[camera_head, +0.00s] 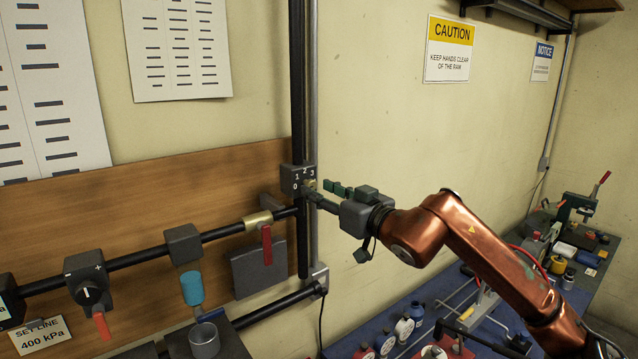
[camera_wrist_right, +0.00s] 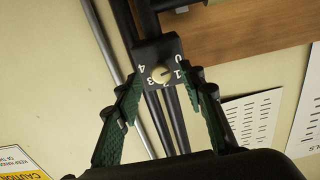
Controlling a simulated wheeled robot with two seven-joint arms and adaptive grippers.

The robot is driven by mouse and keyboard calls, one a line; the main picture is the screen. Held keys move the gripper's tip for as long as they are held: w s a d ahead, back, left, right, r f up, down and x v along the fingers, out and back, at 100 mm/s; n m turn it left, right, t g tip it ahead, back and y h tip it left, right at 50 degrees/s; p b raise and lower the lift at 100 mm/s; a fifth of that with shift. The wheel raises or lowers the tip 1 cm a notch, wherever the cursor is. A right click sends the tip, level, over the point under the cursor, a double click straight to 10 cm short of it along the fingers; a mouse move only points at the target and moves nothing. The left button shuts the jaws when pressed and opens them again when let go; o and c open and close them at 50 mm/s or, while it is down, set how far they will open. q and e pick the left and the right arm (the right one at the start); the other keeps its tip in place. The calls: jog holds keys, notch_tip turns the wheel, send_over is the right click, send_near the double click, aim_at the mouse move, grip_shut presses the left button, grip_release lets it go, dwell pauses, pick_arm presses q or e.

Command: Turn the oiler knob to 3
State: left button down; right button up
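The oiler knob is a small cream round knob (camera_wrist_right: 160,75) on a dark block (camera_wrist_right: 172,48) with white numbers around it; 0, 1, 3 and 4 can be read. A short dark mark on the knob seems to lie toward the 1, but it is small. In the head view the block (camera_head: 291,180) sits on the dark vertical pipe, and the knob (camera_head: 310,184) is partly hidden. My right gripper (camera_wrist_right: 162,79) is open, its green fingers on either side of the knob; I cannot tell whether they touch it. It also shows in the head view (camera_head: 322,192). My left gripper is not in view.
A horizontal pipe carries a red-handled valve (camera_head: 266,245), a dark block (camera_head: 183,244) and a plus-minus regulator (camera_head: 88,285). A blue bowl (camera_head: 191,288) hangs above a grey cup (camera_head: 204,338). A grey conduit (camera_wrist_right: 118,75) runs beside the block. A cluttered blue bench (camera_head: 400,310) stands below right.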

jog(key=shift+x, duration=0.8)
jog(key=shift+c, duration=0.4)
